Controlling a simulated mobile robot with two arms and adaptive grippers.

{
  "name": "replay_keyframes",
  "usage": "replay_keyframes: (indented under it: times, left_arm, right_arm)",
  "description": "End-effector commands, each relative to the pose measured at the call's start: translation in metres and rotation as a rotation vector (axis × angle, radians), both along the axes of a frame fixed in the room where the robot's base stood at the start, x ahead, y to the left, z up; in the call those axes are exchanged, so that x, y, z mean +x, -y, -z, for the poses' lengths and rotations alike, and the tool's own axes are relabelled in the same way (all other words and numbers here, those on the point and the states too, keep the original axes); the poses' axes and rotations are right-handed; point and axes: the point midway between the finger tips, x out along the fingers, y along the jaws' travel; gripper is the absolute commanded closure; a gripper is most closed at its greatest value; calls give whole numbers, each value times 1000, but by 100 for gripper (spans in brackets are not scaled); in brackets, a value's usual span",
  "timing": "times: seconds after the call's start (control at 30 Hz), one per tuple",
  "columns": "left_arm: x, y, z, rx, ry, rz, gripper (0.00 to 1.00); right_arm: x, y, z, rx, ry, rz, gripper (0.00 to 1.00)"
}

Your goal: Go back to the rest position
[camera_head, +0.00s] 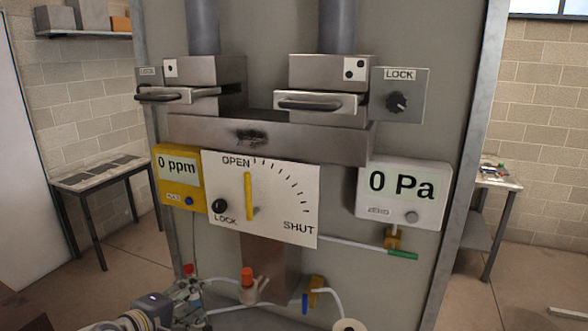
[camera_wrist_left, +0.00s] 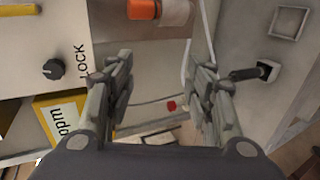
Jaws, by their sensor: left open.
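My left gripper (camera_head: 190,290) is low at the left of the heater panel in the head view, with its arm coming in from the bottom left. In the left wrist view its two fingers (camera_wrist_left: 163,80) are spread apart with nothing between them. It is below the yellow 0 ppm meter (camera_head: 180,180) and apart from it. My right gripper is not in view.
The panel carries a white OPEN/SHUT dial plate (camera_head: 285,205), a 0 Pa gauge (camera_head: 402,193) and a LOCK knob box (camera_head: 400,95). Below are an orange-capped fitting (camera_head: 248,275) and a green-handled valve (camera_head: 403,254). A side table (camera_head: 105,172) stands left.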

Motion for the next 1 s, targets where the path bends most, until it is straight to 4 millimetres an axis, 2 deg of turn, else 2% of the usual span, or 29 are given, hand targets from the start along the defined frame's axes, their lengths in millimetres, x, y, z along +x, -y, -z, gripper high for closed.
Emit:
replay_keyframes:
  times: [0.03, 0.1, 0.17, 0.2, 0.3, 0.5, 0.8, 1.0]
  left_arm:
    - [-28, 6, 33, 140, -50, 55, 51]
    - [-65, 13, 70, 335, -108, 148, 51]
    - [-99, 18, 97, 489, -156, 241, 51]
    - [-122, 21, 113, 585, -186, 308, 51]
    - [-176, 27, 143, 782, -248, 469, 51]
    - [-254, 33, 170, 1017, -317, 727, 51]
    - [-343, 36, 181, 1215, -373, 1040, 51]
    - [-327, 38, 244, 1203, -387, 1043, 51]
  right_arm:
    - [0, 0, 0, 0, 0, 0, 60]
    - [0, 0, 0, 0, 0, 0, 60]
    - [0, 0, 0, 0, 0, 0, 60]
    - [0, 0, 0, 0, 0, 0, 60]
    - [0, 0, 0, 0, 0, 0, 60]
    - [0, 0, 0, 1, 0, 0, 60]
    - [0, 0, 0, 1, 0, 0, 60]
    - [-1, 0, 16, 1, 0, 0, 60]
